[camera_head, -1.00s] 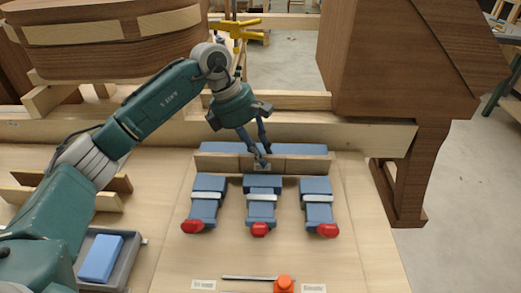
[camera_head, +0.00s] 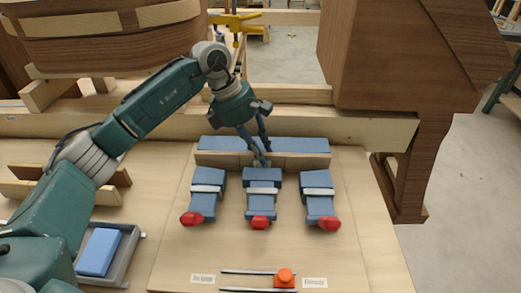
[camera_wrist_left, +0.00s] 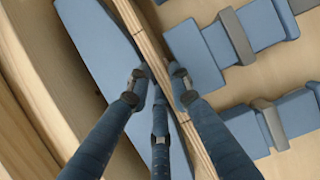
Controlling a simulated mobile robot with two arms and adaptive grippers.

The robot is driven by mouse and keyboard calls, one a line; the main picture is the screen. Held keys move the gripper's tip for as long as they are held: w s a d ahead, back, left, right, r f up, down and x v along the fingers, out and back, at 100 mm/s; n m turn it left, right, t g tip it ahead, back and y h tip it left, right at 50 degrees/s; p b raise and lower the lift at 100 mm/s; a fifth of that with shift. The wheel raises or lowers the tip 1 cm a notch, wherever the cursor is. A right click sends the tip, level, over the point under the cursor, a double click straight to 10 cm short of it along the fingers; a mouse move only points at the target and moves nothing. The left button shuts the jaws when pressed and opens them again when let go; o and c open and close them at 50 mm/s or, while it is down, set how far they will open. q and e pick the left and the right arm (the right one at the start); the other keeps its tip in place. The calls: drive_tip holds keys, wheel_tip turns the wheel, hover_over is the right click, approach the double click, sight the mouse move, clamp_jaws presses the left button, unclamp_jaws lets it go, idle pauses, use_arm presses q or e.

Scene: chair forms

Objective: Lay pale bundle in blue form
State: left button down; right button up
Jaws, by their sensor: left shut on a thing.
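The pale bundle (camera_head: 222,159) is a long stack of thin wooden strips on the bench, running along the near side of the blue form (camera_head: 300,144). In the left wrist view the bundle (camera_wrist_left: 205,145) runs diagonally, and the form (camera_wrist_left: 95,45) has a curved edge beside it. They look close together; whether they touch along their full length I cannot tell. My left gripper (camera_head: 262,158) is shut on the bundle near its middle, from above. Its dark fingers (camera_wrist_left: 160,84) straddle the strips in the wrist view. The right gripper is not in view.
Blue clamps with grey bands and red ends stand in front of the bundle: left (camera_head: 204,196), middle (camera_head: 262,198), right (camera_head: 319,199). A grey tray (camera_head: 127,262) holds a blue block (camera_head: 99,252). Metal rods (camera_head: 245,271) and an orange item (camera_head: 285,277) lie at the front.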

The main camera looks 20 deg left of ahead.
use_arm(q)
drive_tip(key=shift+f, duration=0.1)
drive_tip(key=c, duration=1.5)
unclamp_jaws()
drive_tip(key=v, duration=1.1)
drive_tip(key=shift+s+a+r, duration=0.15)
drive_tip(key=shift+r, duration=0.25)
